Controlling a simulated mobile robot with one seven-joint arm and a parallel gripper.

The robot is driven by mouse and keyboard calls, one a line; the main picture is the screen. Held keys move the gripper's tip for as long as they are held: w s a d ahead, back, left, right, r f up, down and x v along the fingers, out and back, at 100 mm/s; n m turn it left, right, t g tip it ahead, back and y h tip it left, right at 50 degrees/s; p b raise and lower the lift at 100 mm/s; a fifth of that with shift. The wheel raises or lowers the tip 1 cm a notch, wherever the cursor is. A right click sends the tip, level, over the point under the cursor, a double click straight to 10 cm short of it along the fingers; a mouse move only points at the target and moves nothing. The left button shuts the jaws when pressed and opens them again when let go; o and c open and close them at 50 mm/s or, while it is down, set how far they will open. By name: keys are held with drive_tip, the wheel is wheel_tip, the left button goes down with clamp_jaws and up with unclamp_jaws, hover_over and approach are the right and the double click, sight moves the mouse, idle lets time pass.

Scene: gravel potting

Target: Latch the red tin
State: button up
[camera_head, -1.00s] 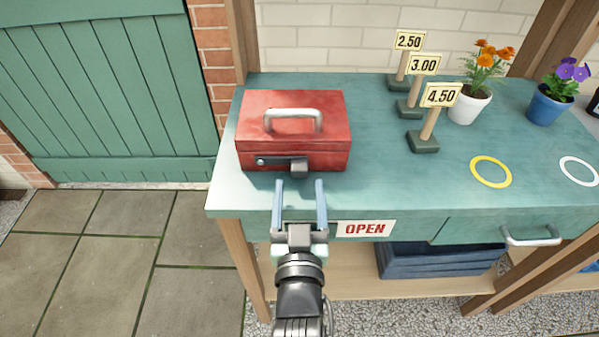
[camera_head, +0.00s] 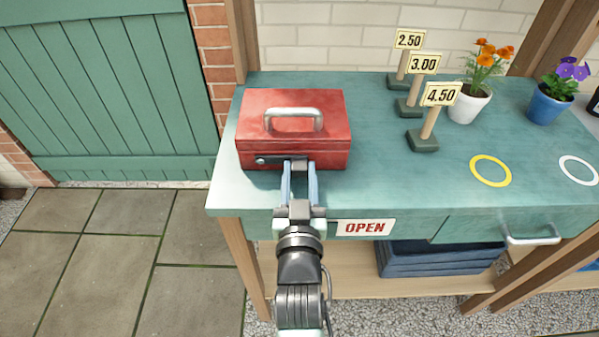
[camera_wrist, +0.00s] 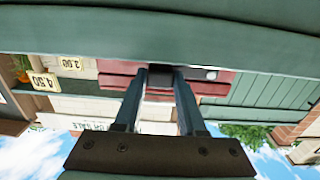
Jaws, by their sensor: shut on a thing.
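The red tin (camera_head: 300,125) stands on the left of the green table with its lid down and a silver handle (camera_head: 293,118) on top. My gripper (camera_head: 299,168) is at the middle of the tin's front face, its two fingers closed on the latch there. In the wrist view, the latch (camera_wrist: 160,78) shows as a dark block between the fingertips, against the red front of the tin (camera_wrist: 118,80). The fingers mostly hide the latch in the head view, so I cannot tell whether it is fastened. A small dark keyhole plate with a silver knob (camera_head: 262,160) is left of it.
Price signs (camera_head: 430,115) on dark bases stand right of the tin. A yellow ring (camera_head: 490,171) and a white ring (camera_head: 579,171) mark the otherwise clear right front.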

sight(287, 156)
clamp_jaws()
idle(0.8)
drive_tip(key=shift+r, duration=0.1)
drive_tip(key=r+n+p, duration=0.1)
drive_tip(key=n+p, duration=0.1)
drive_tip(key=r+n+p, duration=0.1)
drive_tip(key=n, duration=0.1)
drive_tip(key=shift+a+r+p, duration=0.25)
drive_tip(key=shift+r+p, duration=0.1)
drive_tip(key=shift+p, duration=0.05)
drive_tip(key=n, duration=0.1)
drive_tip(key=a+r+n+p, duration=0.1)
drive_tip(key=n, duration=0.1)
drive_tip(key=r+n+p, duration=0.1)
drive_tip(key=shift+a, duration=0.25)
drive_tip(key=shift+a+r+n+p, duration=0.3)
drive_tip(key=shift+a+n, duration=0.6)
drive_tip(key=shift+n, duration=0.8)
drive_tip(key=shift+a+r+n+p, duration=0.15)
drive_tip(key=shift+a+r+n, duration=0.25)
drive_tip(key=shift+a+n, duration=0.9)
drive_tip(key=shift+a+r+n+p, duration=0.3)
drive_tip(key=shift+a+n, duration=0.2)
drive_tip(key=shift+n, duration=1.6)
